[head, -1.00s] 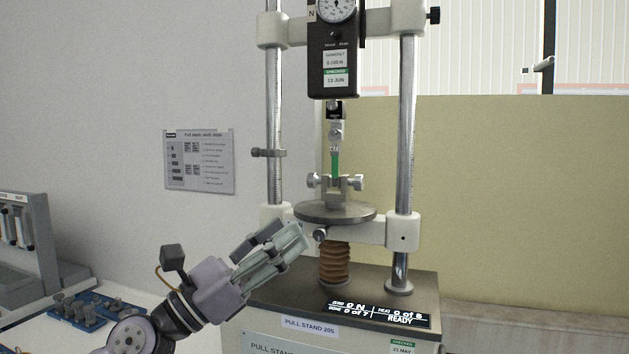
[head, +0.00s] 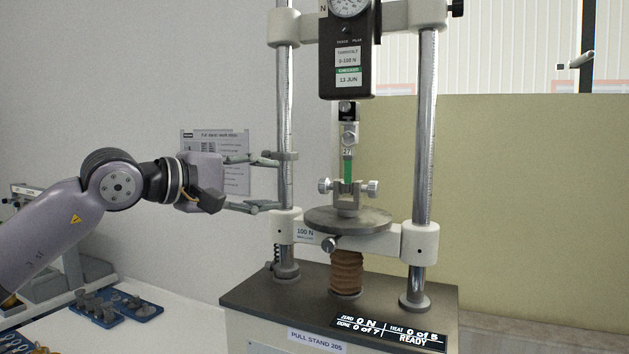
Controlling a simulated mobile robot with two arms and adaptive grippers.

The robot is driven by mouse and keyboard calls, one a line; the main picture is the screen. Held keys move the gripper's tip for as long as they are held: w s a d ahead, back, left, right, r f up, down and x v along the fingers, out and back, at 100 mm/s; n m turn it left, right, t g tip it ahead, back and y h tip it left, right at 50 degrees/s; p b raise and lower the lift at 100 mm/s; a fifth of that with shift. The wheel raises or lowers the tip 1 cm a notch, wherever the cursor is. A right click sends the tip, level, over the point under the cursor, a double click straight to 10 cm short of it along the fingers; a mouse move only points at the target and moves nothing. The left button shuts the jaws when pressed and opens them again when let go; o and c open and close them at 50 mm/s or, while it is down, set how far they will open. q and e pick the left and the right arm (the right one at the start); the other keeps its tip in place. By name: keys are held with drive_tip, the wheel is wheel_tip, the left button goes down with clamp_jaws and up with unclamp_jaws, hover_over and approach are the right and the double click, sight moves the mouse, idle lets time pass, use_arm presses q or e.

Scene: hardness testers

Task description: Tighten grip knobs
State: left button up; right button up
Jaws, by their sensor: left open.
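The lower grip (head: 348,195) stands on the round plate (head: 347,220) of the pull stand, with a left knob (head: 324,186) and a right knob (head: 373,187) on its sides. A green strip (head: 347,170) runs up from it to the upper grip (head: 349,137) under the force gauge (head: 347,60). My left gripper (head: 274,184) is open and empty, pointing right at the left column, left of the lower grip's left knob and apart from it. My right gripper is not in view.
The right column (head: 425,150) is beyond the grips. A display (head: 388,333) on the base reads 0 N and READY. A blue tray (head: 128,306) of parts lies at lower left.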

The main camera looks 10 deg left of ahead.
sight(319, 186)
use_arm(q)
drive_tip(key=p+x, duration=0.3)
drive_tip(key=x, duration=0.8)
drive_tip(key=shift+w+d, duration=0.1)
drive_tip(key=shift+w+d+f, duration=0.1)
drive_tip(key=shift+w+d, duration=0.15)
drive_tip(key=c, duration=0.8)
drive_tip(key=shift+p, duration=0.3)
clamp_jaws()
